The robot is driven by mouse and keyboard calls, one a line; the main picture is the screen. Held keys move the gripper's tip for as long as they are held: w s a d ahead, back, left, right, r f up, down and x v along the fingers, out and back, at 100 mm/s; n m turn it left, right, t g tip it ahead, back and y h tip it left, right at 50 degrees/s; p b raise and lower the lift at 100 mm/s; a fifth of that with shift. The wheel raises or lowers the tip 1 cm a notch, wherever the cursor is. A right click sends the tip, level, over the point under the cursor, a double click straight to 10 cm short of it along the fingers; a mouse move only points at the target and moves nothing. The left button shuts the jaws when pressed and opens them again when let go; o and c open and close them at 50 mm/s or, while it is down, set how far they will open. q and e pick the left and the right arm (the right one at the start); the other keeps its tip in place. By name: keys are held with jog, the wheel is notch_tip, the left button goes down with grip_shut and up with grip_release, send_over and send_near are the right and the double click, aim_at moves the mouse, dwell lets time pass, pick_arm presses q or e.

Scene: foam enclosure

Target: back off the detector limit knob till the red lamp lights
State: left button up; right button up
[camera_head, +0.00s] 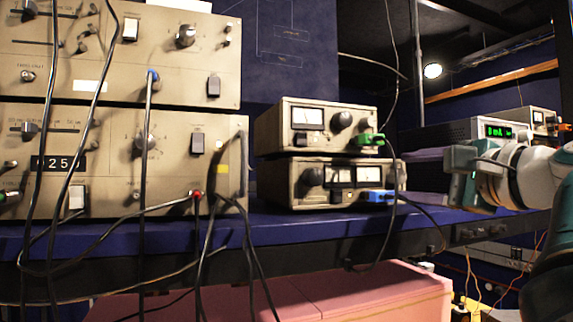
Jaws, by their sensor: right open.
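I cannot read any label that marks the detector limit knob, and no lit red lamp is plain to see. Candidate knobs are a dark knob (342,120) on the upper small meter unit (310,143), one (312,177) on the lower small unit (298,195), and several on the large beige rack (110,110) at left. My right gripper (457,178) is at the right, in front of the shelf edge and the instrument with the green display (497,131). It is open, seen from the side, and apart from the small units. My left gripper is out of view.
Black cables hang across the rack and in front of the blue shelf (330,222). Blue (380,196) and green (368,139) plugs stick out of the small units. Pink foam blocks (370,292) lie below. A bright lamp (432,71) shines at the back right.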

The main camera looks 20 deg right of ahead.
jog(key=shift+w, duration=0.35)
jog(key=shift+c, duration=0.3)
grip_shut()
